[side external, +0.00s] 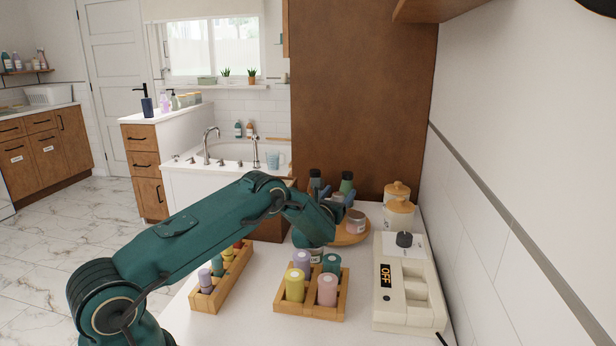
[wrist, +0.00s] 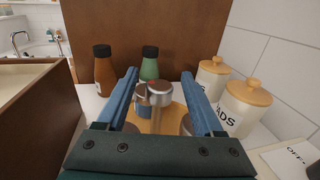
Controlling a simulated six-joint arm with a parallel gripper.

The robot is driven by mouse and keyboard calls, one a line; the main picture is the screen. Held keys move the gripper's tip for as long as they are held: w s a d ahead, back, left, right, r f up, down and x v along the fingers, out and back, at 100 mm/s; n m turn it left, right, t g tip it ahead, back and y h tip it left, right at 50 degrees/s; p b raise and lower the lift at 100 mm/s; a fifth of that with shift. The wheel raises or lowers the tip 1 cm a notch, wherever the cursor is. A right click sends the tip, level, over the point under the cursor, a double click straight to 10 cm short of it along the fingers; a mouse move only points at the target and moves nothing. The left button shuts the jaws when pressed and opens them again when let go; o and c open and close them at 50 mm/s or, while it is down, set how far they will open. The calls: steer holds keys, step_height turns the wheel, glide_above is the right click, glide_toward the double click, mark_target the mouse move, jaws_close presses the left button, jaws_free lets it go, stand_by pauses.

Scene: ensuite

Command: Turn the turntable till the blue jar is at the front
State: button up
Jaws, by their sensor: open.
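The wooden turntable (side external: 352,238) is at the back of the counter, partly hidden by my arm. It also shows in the wrist view as a tan disc (wrist: 174,117) with a silver-topped post (wrist: 160,93) in the middle. The blue jar (wrist: 143,106) with a silver lid stands on the far side of the turntable, just left of the post. A pinkish jar (side external: 355,221) with a grey lid stands at the right of the turntable. My gripper (wrist: 159,77) is open over the turntable, its blue fingers apart on either side of the post. Other jar lids are partly hidden by the gripper.
Brown (wrist: 104,70) and green (wrist: 149,65) bottles stand behind the turntable. Two wooden-lidded canisters (side external: 398,213) stand to its right, near the wall. Wooden trays of coloured containers (side external: 311,307) and a cream device marked OFF (side external: 400,318) occupy the near counter.

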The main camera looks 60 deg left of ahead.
jaws_close()
stand_by(1.3)
